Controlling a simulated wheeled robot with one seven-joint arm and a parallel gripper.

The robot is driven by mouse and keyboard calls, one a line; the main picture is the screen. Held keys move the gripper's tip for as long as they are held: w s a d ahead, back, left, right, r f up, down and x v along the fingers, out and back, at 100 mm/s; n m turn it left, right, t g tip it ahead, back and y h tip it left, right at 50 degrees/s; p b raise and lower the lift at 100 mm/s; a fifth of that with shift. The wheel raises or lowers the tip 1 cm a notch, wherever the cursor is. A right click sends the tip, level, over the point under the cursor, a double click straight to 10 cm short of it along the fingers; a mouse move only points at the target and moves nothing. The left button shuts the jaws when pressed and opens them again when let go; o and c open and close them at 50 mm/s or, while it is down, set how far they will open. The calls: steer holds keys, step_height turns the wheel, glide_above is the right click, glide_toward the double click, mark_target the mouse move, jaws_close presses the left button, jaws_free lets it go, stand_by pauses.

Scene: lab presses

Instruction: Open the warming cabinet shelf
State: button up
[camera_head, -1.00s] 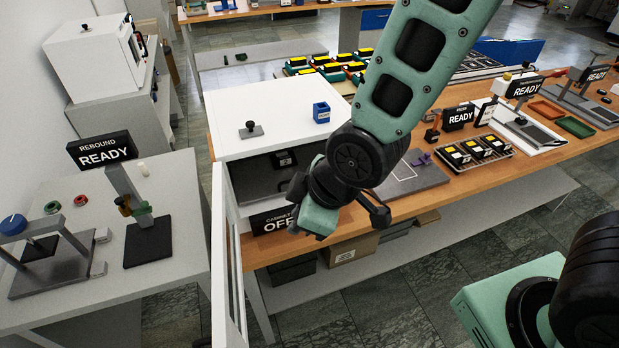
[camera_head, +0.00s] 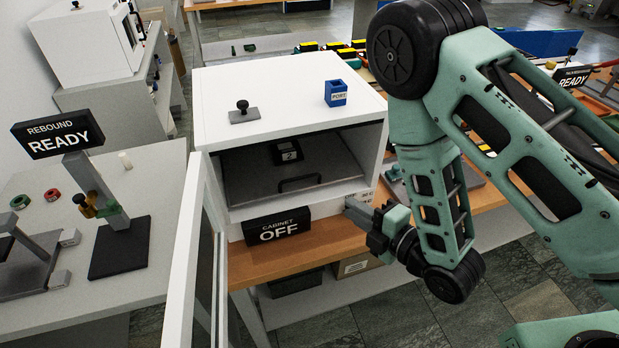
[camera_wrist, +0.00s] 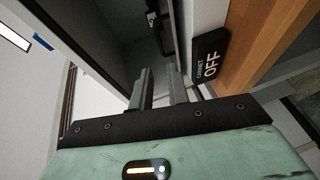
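The white warming cabinet (camera_head: 270,95) stands on the wooden bench with its front open. Inside it is a dark grey shelf (camera_head: 245,180) with a dark bar handle (camera_head: 300,183) at its front. A black block marked 2 (camera_head: 286,152) sits on the shelf. The cabinet door (camera_head: 190,250) is swung out to the left. My gripper (camera_head: 354,207) is in front of the cabinet's lower right corner, right of and below the handle, apart from it. In the wrist view the fingers (camera_wrist: 159,85) are parallel with an empty gap between them. The handle shows beyond them, partly.
A black CABINET OFF sign (camera_head: 277,226) stands below the opening, left of my gripper; it also shows in the wrist view (camera_wrist: 209,62). A blue PORT box (camera_head: 336,93) and a black knob (camera_head: 243,108) sit on the cabinet top. A rebound stand (camera_head: 120,245) is on the left table.

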mark_target(302, 177)
steer(key=x, duration=1.6)
steer(key=shift+a+r, duration=0.1)
steer(key=shift+r, duration=0.1)
steer(key=shift+w+a+f, duration=0.2)
steer(key=shift+w+a, duration=0.15)
steer(key=shift+w, duration=0.1)
jaws_close()
